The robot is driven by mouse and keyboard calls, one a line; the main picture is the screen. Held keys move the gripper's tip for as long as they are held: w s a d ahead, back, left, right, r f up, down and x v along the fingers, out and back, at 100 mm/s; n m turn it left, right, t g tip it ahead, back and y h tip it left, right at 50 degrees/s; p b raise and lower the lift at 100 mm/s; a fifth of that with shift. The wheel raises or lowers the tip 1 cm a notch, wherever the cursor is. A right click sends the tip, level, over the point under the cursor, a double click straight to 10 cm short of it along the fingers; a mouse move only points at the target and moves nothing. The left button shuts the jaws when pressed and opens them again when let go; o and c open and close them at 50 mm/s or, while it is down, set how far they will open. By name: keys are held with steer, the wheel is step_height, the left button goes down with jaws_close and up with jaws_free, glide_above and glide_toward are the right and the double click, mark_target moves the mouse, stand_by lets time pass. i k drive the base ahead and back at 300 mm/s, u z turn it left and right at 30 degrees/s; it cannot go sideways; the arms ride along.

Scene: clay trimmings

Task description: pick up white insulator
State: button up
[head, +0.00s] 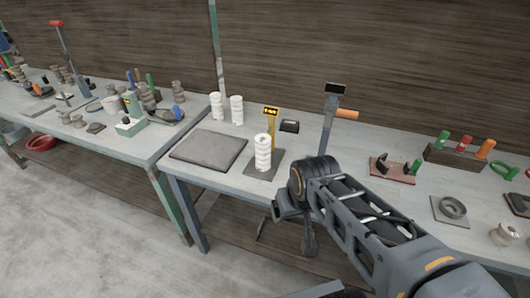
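One white ribbed insulator (263,153) stands upright on a small dark plate (258,173) near the front edge of the table. Two more white insulators, a left one (217,107) and a right one (237,111), stand side by side towards the back. My arm reaches in from the lower right, and its dark end (293,208) is at the table's front edge, right of and nearer than the front insulator, apart from it. The fingers are not clear, so I cannot tell whether my gripper is open or shut. No insulator is visibly held.
A flat grey slab (208,149) lies left of the front insulator. A yellow post with a display (271,115) and a grey stand (331,112) rise behind. A tool rack (461,157) stands right. A cluttered second table (95,140) adjoins on the left.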

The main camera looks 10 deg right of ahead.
mark_target(263, 141)
steer(key=u, duration=1.85)
steer(key=i, duration=1.7)
steer(key=z, duration=3.2)
